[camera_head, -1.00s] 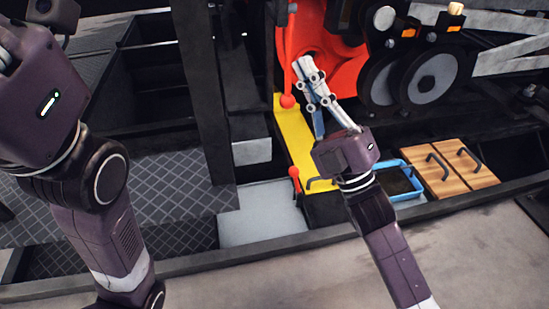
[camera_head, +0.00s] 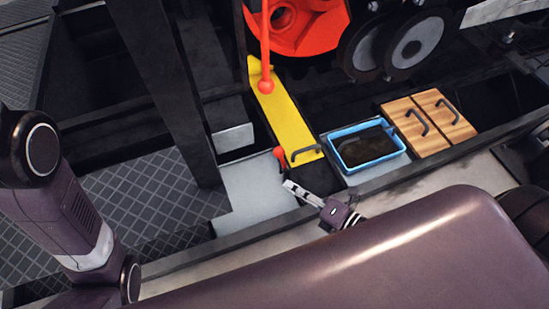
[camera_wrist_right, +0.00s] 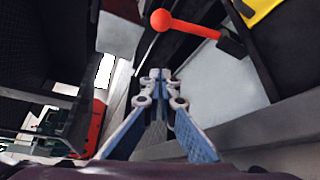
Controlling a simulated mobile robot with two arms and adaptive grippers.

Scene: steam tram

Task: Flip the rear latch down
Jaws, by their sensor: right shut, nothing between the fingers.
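A small lever with a red ball knob (camera_head: 280,152), likely the rear latch, stands at the left edge of the yellow panel (camera_head: 285,115) near its front end. In the right wrist view its red knob (camera_wrist_right: 160,20) and red rod run to a dark block at the right. My right gripper (camera_head: 288,185) is shut and empty, just in front of and below this lever. Its fingertips (camera_wrist_right: 155,76) appear apart from the knob in the wrist view. My left arm shows at the left, but its gripper is out of view.
A longer red lever (camera_head: 265,60) with a ball end hangs over the yellow panel's far end. A blue bin (camera_head: 338,158) with dark contents and two wooden lids (camera_head: 445,135) lie to the right. A grey plate (camera_head: 240,195) and dark frame beams surround the small lever.

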